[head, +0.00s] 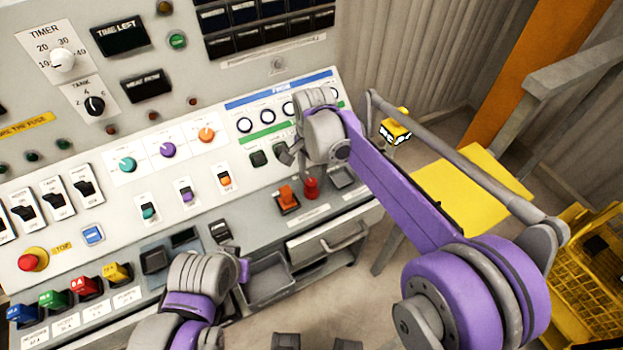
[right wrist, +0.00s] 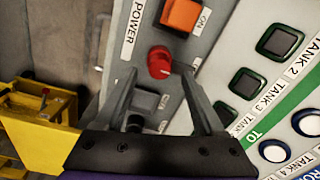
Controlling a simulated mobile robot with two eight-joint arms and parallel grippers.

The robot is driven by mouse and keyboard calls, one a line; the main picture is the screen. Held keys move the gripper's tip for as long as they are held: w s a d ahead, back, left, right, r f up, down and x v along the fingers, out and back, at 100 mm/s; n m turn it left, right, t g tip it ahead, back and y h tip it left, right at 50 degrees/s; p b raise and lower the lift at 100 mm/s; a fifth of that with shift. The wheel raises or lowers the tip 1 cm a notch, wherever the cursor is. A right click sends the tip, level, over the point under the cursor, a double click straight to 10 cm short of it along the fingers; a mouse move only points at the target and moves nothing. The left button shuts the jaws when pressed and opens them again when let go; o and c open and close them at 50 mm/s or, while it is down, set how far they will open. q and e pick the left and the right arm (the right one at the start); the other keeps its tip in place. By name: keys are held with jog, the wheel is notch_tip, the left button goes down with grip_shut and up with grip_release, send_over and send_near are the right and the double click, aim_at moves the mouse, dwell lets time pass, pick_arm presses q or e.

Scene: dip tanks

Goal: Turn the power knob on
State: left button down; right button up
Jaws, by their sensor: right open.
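A red knob (head: 310,187) stands at the lower right of the sloped grey console, beside an orange switch (head: 287,197). In the right wrist view, the red knob (right wrist: 159,62) lies just below the orange switch (right wrist: 182,15), with a POWER label to the left and ON to the right. My right gripper (head: 298,167) is open over this part of the console. In the right wrist view, its two fingers (right wrist: 155,76) point at the red knob, which shows between and just past their tips; contact cannot be told. My left gripper (head: 242,270) is low over the console front, its jaws unclear.
Green-framed tank buttons (right wrist: 278,40) are right of the red knob in the right wrist view. A grey drawer (head: 328,243) and an open tray (head: 270,285) sit below the console. A yellow panel (head: 480,185) and yellow crate (head: 590,290) stand right.

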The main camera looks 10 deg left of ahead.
aim_at(308, 183)
jog(key=shift+f, duration=1.5)
jog(key=shift+c, duration=0.3)
grip_shut()
